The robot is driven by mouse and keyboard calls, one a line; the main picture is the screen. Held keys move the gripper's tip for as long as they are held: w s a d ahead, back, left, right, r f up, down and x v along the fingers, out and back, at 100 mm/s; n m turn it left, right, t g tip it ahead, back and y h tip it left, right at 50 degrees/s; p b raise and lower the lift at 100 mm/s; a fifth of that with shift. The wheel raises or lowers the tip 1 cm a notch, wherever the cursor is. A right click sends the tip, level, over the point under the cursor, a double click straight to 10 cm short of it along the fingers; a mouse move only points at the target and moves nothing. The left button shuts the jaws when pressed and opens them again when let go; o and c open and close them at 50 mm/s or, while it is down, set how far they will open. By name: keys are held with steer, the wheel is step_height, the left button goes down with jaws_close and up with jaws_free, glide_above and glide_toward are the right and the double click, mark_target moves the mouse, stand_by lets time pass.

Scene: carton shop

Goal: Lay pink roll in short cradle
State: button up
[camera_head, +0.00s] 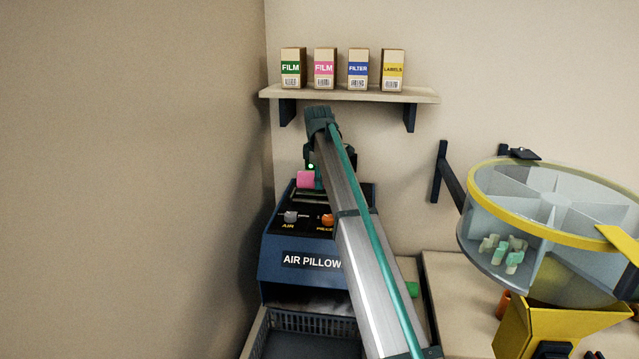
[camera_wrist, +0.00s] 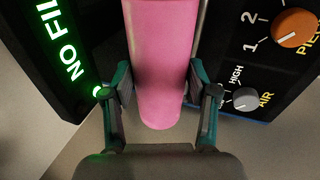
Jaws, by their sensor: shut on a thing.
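The pink roll (camera_head: 306,179) shows above the top of the blue AIR PILLOW machine (camera_head: 283,259), partly hidden by my arm. In the wrist view the pink roll (camera_wrist: 163,40) runs lengthwise between the two fingers of my gripper (camera_wrist: 160,84), which is shut on it. The roll's near end points toward my wrist camera. I cannot make out the short cradle for certain in either view. I cannot tell whether the roll touches the machine.
A shelf (camera_head: 423,96) with small cartons hangs above the machine. A grey basket (camera_head: 312,322) stands in front of it. My arm crosses the machine's right side. A green thing (camera_head: 412,289) lies beside my arm. A round, yellow-rimmed carousel (camera_head: 484,207) and a yellow bin (camera_head: 510,325) stand right.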

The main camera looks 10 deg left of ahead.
steer(key=shift+f, duration=1.3)
steer(key=shift+s+f, duration=0.1)
steer(key=shift+f, duration=0.2)
steer(key=shift+f, duration=0.25)
steer(key=o, duration=1.4)
steer(key=shift+c, duration=0.2)
steer(key=shift+r, duration=0.6)
steer(key=b+v, duration=0.2)
steer(key=v, duration=1)
